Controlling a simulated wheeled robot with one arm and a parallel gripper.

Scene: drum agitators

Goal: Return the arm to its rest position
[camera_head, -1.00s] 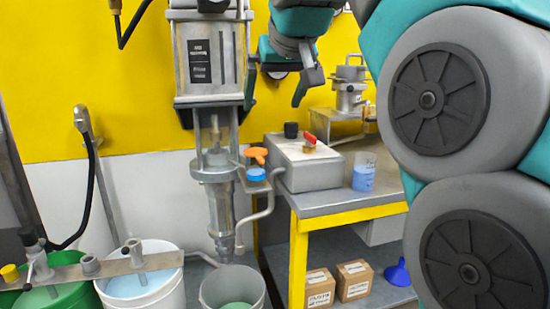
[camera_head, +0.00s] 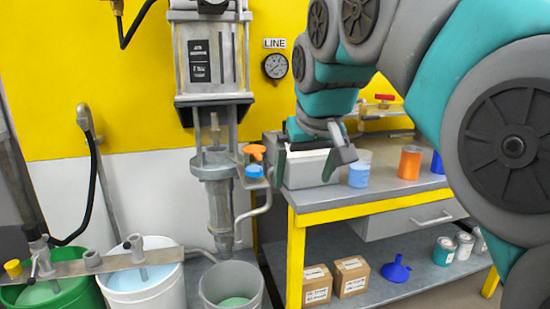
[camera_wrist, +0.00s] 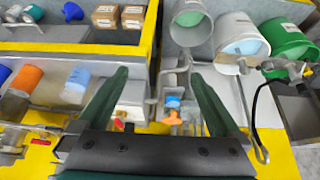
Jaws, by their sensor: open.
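My gripper (camera_head: 307,170) is open and empty, hanging above the grey box (camera_head: 312,182) on the yellow-edged bench. In the head view its fingers point downward and cover part of the box. In the wrist view the two dark green fingers of my gripper (camera_wrist: 160,82) are spread wide, with nothing between them. My arm is folded across the right side of the head view.
A beaker of blue liquid (camera_head: 359,170) and an orange container (camera_head: 410,162) stand on the bench (camera_head: 385,198).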

